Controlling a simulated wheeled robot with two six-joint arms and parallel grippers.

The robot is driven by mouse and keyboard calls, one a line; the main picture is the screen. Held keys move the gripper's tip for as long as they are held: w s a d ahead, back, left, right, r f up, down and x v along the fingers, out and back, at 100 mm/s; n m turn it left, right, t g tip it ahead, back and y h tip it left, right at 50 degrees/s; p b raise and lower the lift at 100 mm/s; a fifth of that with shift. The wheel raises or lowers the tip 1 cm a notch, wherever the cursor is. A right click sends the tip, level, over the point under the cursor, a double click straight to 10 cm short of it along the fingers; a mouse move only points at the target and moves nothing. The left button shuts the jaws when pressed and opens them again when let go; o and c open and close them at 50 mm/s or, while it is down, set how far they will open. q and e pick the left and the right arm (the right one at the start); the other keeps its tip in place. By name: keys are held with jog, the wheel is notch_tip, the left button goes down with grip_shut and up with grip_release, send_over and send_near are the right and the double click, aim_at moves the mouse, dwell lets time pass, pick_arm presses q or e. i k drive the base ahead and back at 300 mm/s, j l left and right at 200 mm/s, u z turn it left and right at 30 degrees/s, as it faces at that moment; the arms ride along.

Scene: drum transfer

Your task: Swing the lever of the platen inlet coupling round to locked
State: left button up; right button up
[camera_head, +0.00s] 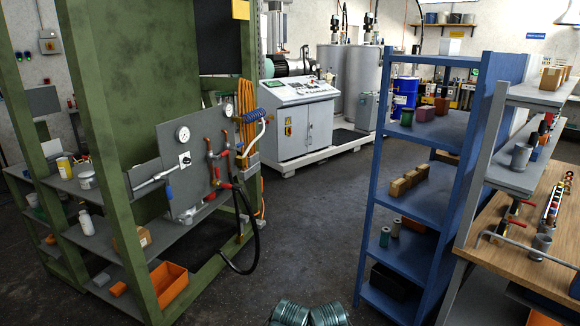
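A grey panel (203,165) is fixed to the green frame at the left. It carries a round gauge (183,134), copper pipes with red handles, and a black hose (256,240) that loops down at its right. A red-handled fitting (224,185) sits at the hose's upper end. It may be the platen inlet coupling, but it is too small to tell how its lever stands. A grey bar with a blue end (168,191) sticks out at the panel's left. Neither of my grippers shows in the head view.
The green frame (104,130) has shelves with jars and an orange bin (168,283). A blue shelf rack (370,205) and a wooden bench (549,259) stand at the right. A control console (300,120) stands behind. The dark floor (312,215) between is clear.

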aim_at(216, 169)
jog(key=i, duration=2.5)
jog(key=i+l+u, duration=0.15)
jog(key=i, duration=0.8)
jog(key=u, duration=0.35)
